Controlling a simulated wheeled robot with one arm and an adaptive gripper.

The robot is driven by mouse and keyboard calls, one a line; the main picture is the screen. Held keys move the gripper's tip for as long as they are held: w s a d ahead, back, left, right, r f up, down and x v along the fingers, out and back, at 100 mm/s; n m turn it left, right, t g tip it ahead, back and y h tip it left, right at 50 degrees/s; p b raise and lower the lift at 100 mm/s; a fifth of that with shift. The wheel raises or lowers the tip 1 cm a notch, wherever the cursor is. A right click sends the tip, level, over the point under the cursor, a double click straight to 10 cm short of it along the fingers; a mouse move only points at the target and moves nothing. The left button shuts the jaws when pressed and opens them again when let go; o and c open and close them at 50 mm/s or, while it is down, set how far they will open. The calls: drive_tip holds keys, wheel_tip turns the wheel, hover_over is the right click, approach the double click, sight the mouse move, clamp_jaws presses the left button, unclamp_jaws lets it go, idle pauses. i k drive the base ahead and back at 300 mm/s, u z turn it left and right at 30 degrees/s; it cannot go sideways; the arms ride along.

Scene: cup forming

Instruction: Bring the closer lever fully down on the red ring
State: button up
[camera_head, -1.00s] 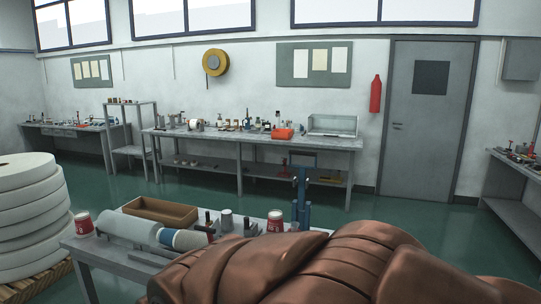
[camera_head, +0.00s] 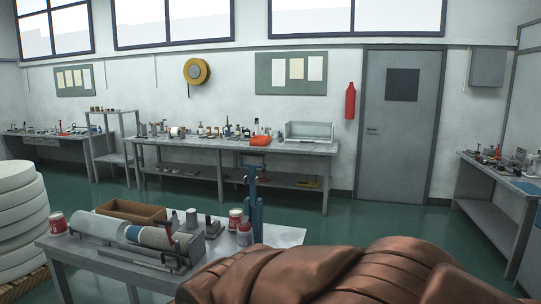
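The closer is probably the blue upright device (camera_head: 256,205) at the right part of the near table. A dark bar shows at its top, but I cannot tell whether it is the lever or how far down it is. I cannot make out a red ring on the closer. My gripper is not in view.
The near table (camera_head: 75,255) holds a wooden tray (camera_head: 132,208), grey and blue rollers (camera_head: 150,236) and another red cup (camera_head: 57,222). White stacked discs (camera_head: 18,215) stand at left. A long bench (camera_head: 240,146) is behind, another (camera_head: 490,210) at right. Green floor between is clear.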

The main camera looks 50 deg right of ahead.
sight(254, 181)
drive_tip(key=z, duration=0.7)
drive_tip(key=i, duration=0.45)
